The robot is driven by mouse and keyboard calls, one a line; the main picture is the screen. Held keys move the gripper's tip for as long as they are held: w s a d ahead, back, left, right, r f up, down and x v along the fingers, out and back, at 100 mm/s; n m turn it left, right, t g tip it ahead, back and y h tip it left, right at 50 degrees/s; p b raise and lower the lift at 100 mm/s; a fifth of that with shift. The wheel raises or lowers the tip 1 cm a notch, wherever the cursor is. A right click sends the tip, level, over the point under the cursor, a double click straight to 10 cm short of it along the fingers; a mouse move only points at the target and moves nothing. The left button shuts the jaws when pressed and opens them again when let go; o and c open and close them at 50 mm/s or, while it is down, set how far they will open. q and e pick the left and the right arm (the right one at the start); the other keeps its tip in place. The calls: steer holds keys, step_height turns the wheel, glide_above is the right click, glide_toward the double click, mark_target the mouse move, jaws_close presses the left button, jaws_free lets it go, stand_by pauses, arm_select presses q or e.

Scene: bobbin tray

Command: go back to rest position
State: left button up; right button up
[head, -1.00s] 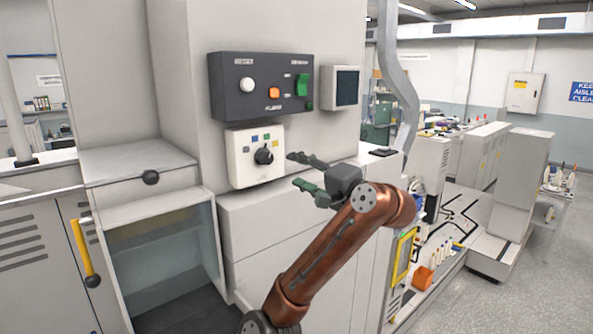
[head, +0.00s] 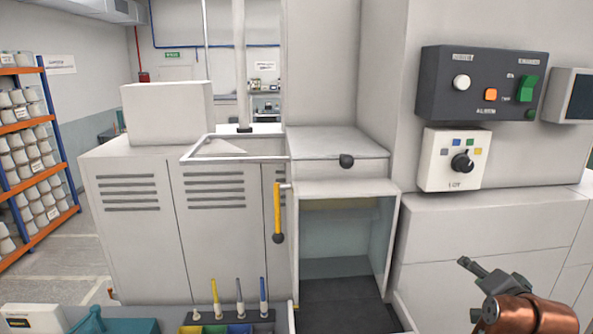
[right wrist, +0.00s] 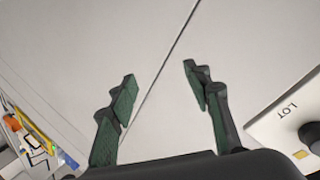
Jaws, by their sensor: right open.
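My right gripper (right wrist: 160,92) is open and empty in the right wrist view, its two green-padded fingers apart in front of a plain pale cabinet face. In the head view part of the right gripper (head: 478,268) shows at the lower right, with my copper-coloured arm cut off by the picture's corner. The white box with the black selector knob (head: 462,162) is above and to the left of it, apart from it. The edge of that white box also shows at the right of the right wrist view (right wrist: 280,125). My left gripper is not in view.
A dark control panel (head: 440,100) sits above the knob box. An open-fronted cabinet (head: 392,240) with a yellow lever (head: 277,212) stands mid-picture. A tray with coloured compartments (head: 265,318) lies at the bottom. Orange shelves (head: 22,126) with white bobbins stand far left.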

steer(key=s+a+f+n+g, duration=0.1)
steer(key=s+f+n+g, duration=0.3)
steer(key=f, duration=1.1)
steer(key=s+a+f+n+g, duration=0.15)
steer(key=s+f, duration=0.55)
steer(key=f, duration=0.8)
steer(key=s+a+f+n+g, duration=0.2)
steer(key=s+a+f+n, duration=0.15)
steer(key=s+f, duration=0.8)
steer(key=s+a+f+n+g, duration=0.2)
steer(key=s+a+f, duration=0.3)
steer(key=s+f, duration=0.7)
steer(key=s+a+f+g+y+b, duration=0.15)
steer(key=f+b, duration=0.25)
steer(key=f, duration=1.3)
steer(key=s+f+b, duration=0.3)
steer(key=f, duration=1.4)
steer(key=s+f+b, duration=0.3)
steer(key=s+f, duration=0.6)
steer(key=f, duration=0.3)
steer(key=s+f+n+g+b, duration=0.1)
steer(key=s+f+b, duration=0.2)
steer(key=s+f, duration=0.7)
steer(key=shift+s+f, duration=0.15)
steer(key=shift+f, duration=0.75)
